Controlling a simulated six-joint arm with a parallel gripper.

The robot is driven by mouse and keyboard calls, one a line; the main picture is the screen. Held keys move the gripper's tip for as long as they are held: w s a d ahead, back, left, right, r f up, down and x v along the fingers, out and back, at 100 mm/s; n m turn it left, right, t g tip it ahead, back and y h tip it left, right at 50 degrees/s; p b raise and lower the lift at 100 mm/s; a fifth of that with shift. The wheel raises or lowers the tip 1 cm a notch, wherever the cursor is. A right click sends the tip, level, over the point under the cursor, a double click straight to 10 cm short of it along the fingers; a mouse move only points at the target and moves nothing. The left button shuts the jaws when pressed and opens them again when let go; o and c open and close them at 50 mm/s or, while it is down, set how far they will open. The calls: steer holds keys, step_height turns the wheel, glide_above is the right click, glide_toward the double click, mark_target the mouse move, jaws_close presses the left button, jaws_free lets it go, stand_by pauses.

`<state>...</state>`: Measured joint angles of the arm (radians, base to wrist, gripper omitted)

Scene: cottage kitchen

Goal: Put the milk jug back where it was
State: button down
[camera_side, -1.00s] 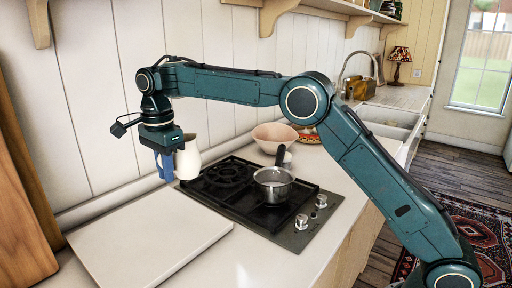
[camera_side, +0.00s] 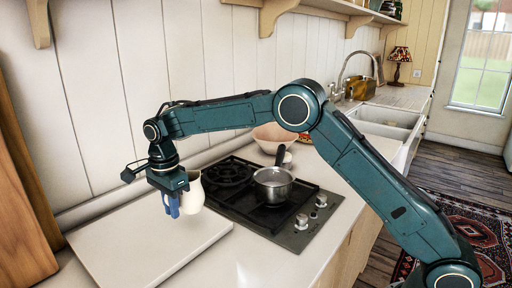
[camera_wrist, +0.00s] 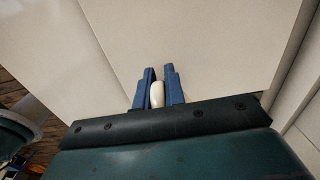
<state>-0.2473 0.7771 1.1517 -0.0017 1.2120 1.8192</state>
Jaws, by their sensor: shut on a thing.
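The milk jug (camera_side: 193,193) is cream-white and hangs upright at my gripper, low over the right part of a white board. My gripper (camera_side: 173,207) has blue fingers and is shut on the jug, at its left side in the side view. In the wrist view a small cream piece of the jug (camera_wrist: 157,94) shows between the two blue fingertips (camera_wrist: 160,85). The rest of the jug is hidden there. I cannot tell whether the jug's base touches the board.
The white board (camera_side: 130,240) lies left of the black hob (camera_side: 235,200), otherwise clear. A steel saucepan (camera_side: 273,184) with a dark handle stands on the hob. A pink bowl (camera_side: 275,136) stands behind it. A wooden panel (camera_side: 20,200) rises at the far left.

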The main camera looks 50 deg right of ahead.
steer(key=shift+f, duration=1.85)
steer(key=shift+f, duration=0.2)
steer(key=c, duration=1.5)
jaws_free()
steer(key=shift+r, duration=0.1)
step_height(320, 180, up, 11)
steer(key=shift+r, duration=0.6)
steer(key=shift+d, duration=0.1)
